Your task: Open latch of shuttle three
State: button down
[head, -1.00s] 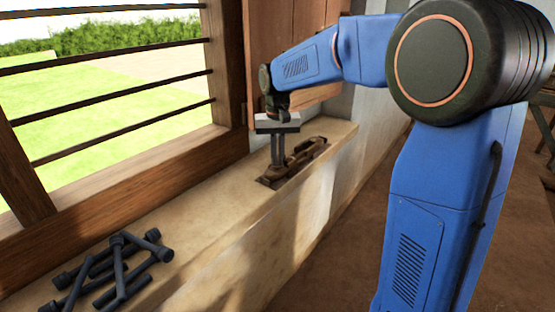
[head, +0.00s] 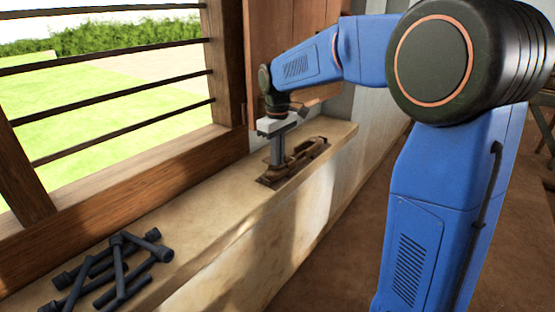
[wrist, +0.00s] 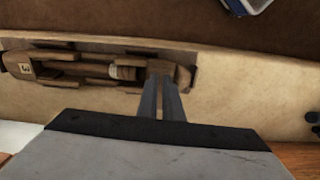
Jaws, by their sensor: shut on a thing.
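Shuttle three (head: 306,154) is a long brown wooden shuttle lying on the stone sill. In the wrist view the shuttle (wrist: 65,68) lies across the upper left, with a pale tag reading 3 (wrist: 25,68) at its left end and a pale wound section (wrist: 122,72) near its right end. My gripper (head: 275,172) points down at the shuttle's near end. In the wrist view my gripper (wrist: 161,78) has its two grey fingers close together on a small brown part at that end, which seems to be the latch. The fingertips largely hide this part.
The sill (head: 215,215) is bare between the shuttle and a pile of several dark pegs (head: 115,265) at the lower left. A barred window (head: 110,95) and a wooden shutter (head: 290,50) stand behind the sill. The sill's front edge drops to the floor.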

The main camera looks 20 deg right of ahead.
jog(key=shift+n, duration=0.4)
jog(key=c, duration=2.2)
grip_release()
jog(key=shift+r, duration=0.15)
notch_tip(320, 180, up, 17)
